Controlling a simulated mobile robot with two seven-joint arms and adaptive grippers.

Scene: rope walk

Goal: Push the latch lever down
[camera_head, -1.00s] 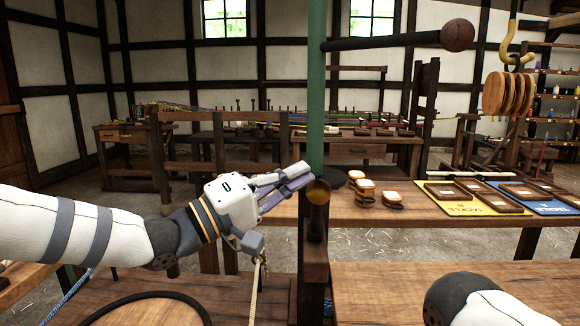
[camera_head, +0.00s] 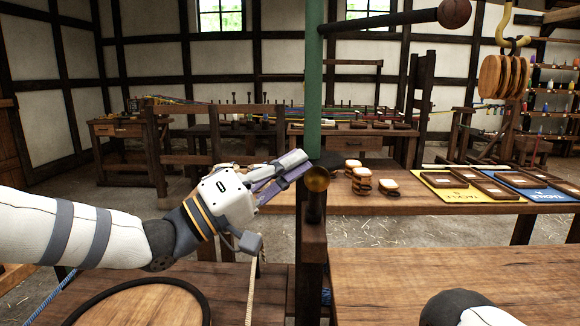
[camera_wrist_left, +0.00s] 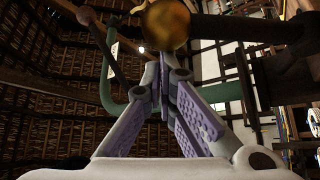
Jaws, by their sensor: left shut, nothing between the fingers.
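The latch lever (camera_head: 385,21) is a dark bar ending in a round wooden knob (camera_head: 455,13). It sticks out to the right, nearly level and tilting slightly up, from a green upright post (camera_head: 314,85). My left gripper (camera_head: 306,165) is shut and empty, its tips well below the lever, by the post's lower part and a brass knob (camera_head: 316,178). The left wrist view shows the closed fingers (camera_wrist_left: 160,72) with the brass knob (camera_wrist_left: 166,24) just beyond them. Contact with the post cannot be told. My right gripper is out of view.
A dark wooden upright (camera_head: 314,240) stands under the brass knob. A pulley block (camera_head: 503,77) hangs at right. The front right bench top (camera_head: 450,265) is mostly clear.

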